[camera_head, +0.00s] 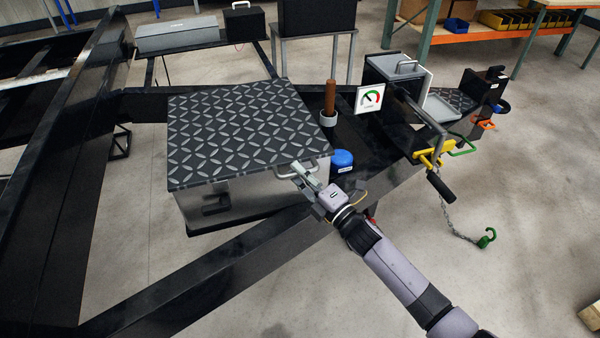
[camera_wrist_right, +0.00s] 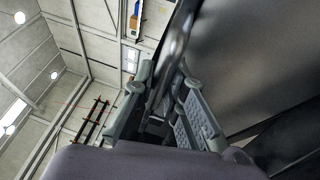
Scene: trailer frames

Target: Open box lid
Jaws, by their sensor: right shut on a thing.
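A metal box (camera_head: 255,205) stands on the black trailer frame in the head view. Its diamond-plate lid (camera_head: 240,130) lies flat on top and looks closed. A lid handle (camera_head: 312,167) sticks out at the lid's front right corner. My right gripper (camera_head: 303,172) is at this handle. In the right wrist view, my right gripper (camera_wrist_right: 160,98) has its fingers on either side of the metal handle bar (camera_wrist_right: 178,45), shut on it. A dark handle (camera_head: 216,203) shows on the box's front face. My left gripper is not in view.
Right of the box are a blue cap (camera_head: 342,160), a brown post (camera_head: 330,97) and a gauge sign (camera_head: 369,97). The floor (camera_head: 400,220) around the trailer is mostly clear.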

